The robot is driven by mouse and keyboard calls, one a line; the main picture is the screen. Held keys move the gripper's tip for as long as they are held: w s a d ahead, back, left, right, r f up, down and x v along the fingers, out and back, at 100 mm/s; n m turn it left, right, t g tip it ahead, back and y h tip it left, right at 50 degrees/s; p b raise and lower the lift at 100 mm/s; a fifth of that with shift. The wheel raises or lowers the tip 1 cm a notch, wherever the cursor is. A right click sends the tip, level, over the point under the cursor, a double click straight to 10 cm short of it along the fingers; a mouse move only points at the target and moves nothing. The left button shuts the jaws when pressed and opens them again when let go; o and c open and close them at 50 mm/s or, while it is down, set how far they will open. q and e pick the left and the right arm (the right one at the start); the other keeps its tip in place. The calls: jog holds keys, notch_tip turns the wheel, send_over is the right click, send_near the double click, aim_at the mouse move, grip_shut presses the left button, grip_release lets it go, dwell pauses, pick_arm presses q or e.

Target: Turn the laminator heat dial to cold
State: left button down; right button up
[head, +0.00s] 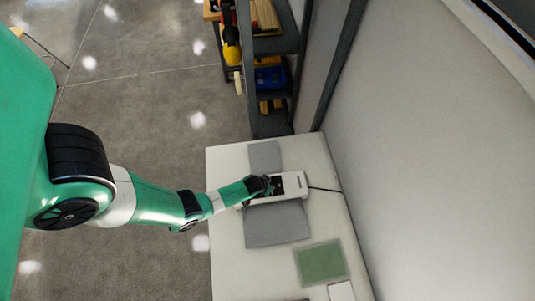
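The laminator (294,182) is a long white device lying across the white table, with a dark area at its middle beside my gripper. My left arm reaches in from the left, and my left gripper (268,184) is at the laminator, over or against its upper face. The fingers are dark and small here, so I cannot tell whether they are open or shut or whether they touch anything. The heat dial cannot be made out; it may be hidden by the gripper. My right gripper is not in view.
Grey sheets lie behind (264,156) and in front (275,226) of the laminator. A cable (325,189) runs right towards the wall. A green framed mat (322,263) and a white item (341,291) lie nearer on the table (226,260). A shelf (270,125) stands behind.

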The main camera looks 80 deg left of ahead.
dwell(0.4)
pick_arm(q)
jog(key=shift+c, duration=2.3)
grip_release()
jog(key=shift+r, duration=0.1)
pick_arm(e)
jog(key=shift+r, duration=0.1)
